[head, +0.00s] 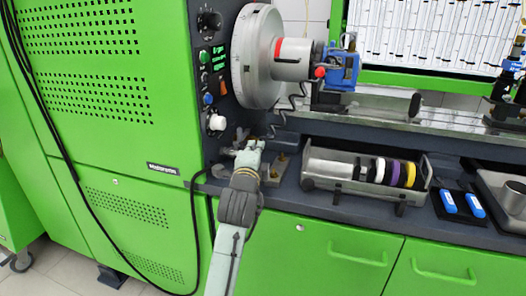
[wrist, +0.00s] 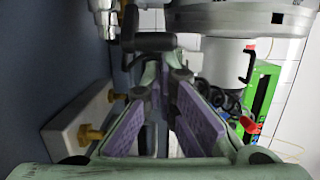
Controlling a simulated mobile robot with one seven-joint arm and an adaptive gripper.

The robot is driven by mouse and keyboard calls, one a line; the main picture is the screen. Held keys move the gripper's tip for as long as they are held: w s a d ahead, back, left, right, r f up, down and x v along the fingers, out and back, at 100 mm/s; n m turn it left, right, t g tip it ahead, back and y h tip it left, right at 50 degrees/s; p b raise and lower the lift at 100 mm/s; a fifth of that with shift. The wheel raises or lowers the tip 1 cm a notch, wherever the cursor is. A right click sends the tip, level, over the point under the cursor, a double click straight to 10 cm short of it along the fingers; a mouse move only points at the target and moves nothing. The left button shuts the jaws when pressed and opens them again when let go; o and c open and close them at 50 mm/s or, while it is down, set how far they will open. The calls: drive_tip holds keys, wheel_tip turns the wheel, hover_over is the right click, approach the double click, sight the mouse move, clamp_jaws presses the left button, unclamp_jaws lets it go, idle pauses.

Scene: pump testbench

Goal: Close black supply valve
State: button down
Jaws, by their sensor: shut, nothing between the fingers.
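My gripper (head: 251,152) is at the bench just below the control panel. In the wrist view my gripper (wrist: 164,75) shows its purple-padded fingers coming together at the tips, shut with nothing held. A black handle (wrist: 146,42), which looks like that of the black supply valve, lies just beyond the fingertips on a metal fitting (wrist: 104,18). Whether the fingertips touch the handle I cannot tell. In the head view the valve is small and partly hidden by my gripper, so its lever position is unclear.
A grey block with brass fittings (wrist: 92,134) stands close at left in the wrist view. The large round chuck (head: 257,56) is above my gripper. A rack with coloured rings (head: 333,185) stands to the right. A black cable (head: 62,140) hangs down the green cabinet.

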sight(243, 148)
drive_tip(key=shift+s+a+f+b, duration=0.25)
drive_tip(key=shift+s+a+b, duration=0.05)
drive_tip(key=shift+a+b, duration=0.15)
drive_tip(key=shift+s+a+m+h+b, duration=0.4)
drive_tip(key=shift+a+m+h+b, duration=0.35)
drive_tip(key=shift+h+b, duration=0.3)
drive_tip(key=shift+s+a+b, duration=0.3)
drive_tip(key=shift+a+b, duration=0.2)
drive_tip(key=shift+b, duration=0.5)
drive_tip(key=shift+s+a+m+g+h+b, duration=0.1)
drive_tip(key=shift+a+m+g+h+b, duration=0.1)
drive_tip(key=shift+a+m+h+b, duration=0.35)
drive_tip(key=shift+s+a+m+g+h+b, duration=0.1)
drive_tip(key=shift+a+m+g+h+b, duration=0.1)
drive_tip(key=shift+h+b, duration=0.4)
drive_tip(key=shift+s+a+r+b, duration=0.1)
drive_tip(key=shift+a+b, duration=0.9)
drive_tip(key=shift+b, duration=0.15)
drive_tip(key=shift+a+r+b, duration=0.2)
drive_tip(key=shift+a+b, duration=0.3)
drive_tip(key=shift+a, duration=0.4)
drive_tip(key=d+v, duration=0.1)
drive_tip(key=v, duration=1)
drive_tip(key=shift+s+d+h, duration=0.2)
drive_tip(key=shift+s+h, duration=0.2)
